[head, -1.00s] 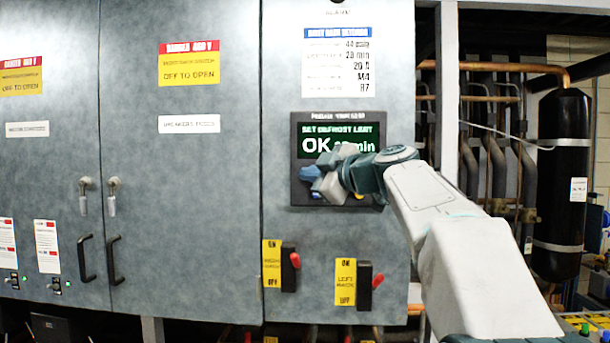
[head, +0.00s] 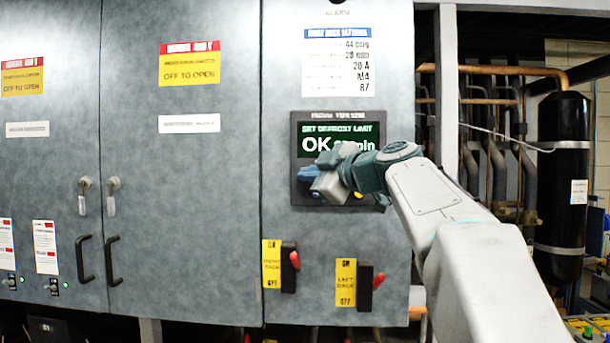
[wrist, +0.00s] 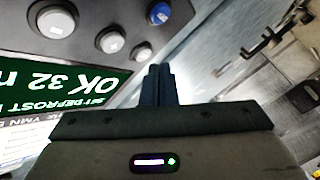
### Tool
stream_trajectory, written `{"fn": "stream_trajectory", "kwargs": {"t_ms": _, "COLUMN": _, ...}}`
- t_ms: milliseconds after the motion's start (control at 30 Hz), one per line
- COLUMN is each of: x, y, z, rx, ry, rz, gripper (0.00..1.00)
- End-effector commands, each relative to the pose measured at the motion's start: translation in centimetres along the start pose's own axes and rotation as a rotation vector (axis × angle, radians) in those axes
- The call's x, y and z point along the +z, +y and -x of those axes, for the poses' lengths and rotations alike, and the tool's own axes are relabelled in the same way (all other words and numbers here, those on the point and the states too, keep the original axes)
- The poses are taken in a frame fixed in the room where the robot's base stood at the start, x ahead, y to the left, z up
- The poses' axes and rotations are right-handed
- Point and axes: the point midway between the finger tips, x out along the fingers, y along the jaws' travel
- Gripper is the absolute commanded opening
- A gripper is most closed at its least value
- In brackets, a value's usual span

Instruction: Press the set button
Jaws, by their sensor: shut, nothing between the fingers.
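The control panel (head: 301,135) is a dark box on the grey cabinet. In the wrist view a blue button (wrist: 158,12) and several grey-white buttons (wrist: 110,41) stand on the panel. I cannot read a label that tells which is the set button. My gripper (head: 306,173) is shut and empty in front of the panel, below the display. In the wrist view its fingertips (wrist: 159,69) are beside the buttons; contact cannot be told.
Two rotary or lever switches with red handles (head: 295,259) and yellow ON/OFF labels (head: 345,282) sit below the panel. Cabinet doors with handles (head: 115,260) are at left. Pipes and a black tank (head: 563,170) stand at right.

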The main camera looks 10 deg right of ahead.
Motion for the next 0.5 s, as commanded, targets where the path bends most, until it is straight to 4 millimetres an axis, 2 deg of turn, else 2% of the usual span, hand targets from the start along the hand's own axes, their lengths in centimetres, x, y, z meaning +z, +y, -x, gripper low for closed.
{"fn": "stream_trajectory", "kwargs": {"t_ms": 500, "x": -2.1, "y": -2.5, "z": 3.1, "rx": 0.001, "ry": 0.001, "rz": 0.002, "gripper": 0.0}}
